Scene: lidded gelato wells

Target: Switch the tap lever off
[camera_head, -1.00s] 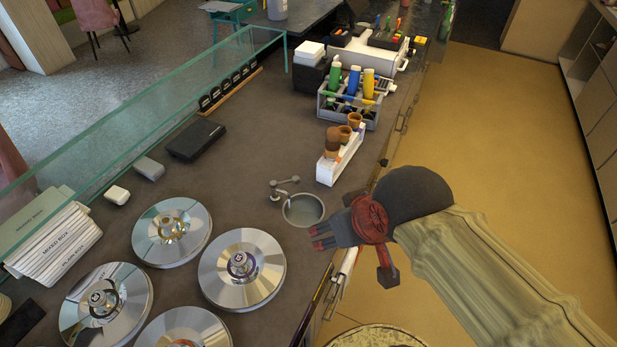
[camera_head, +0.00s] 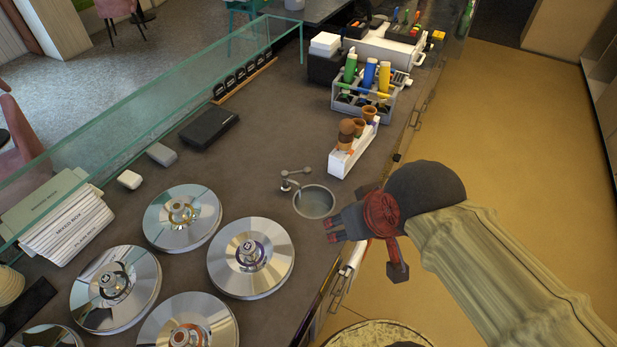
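The tap (camera_head: 291,185) is a small grey fixture on the dark counter, at the left rim of a round sink basin (camera_head: 314,202). Its lever (camera_head: 300,171) shows as a thin piece sticking out to the right at the top. A thin pale streak runs from the spout to the basin; I cannot tell whether it is water. My gripper (camera_head: 331,229) is right of and below the basin, apart from the tap, its dark red-tipped fingers pointing left. Whether the fingers are open is too small to tell. I see nothing held.
Several shiny lidded wells (camera_head: 251,258) fill the counter at lower left. A white cone holder (camera_head: 352,152) and a bottle rack (camera_head: 362,98) stand beyond the basin. A glass screen (camera_head: 130,125) runs along the left edge. Counter left of the tap is clear.

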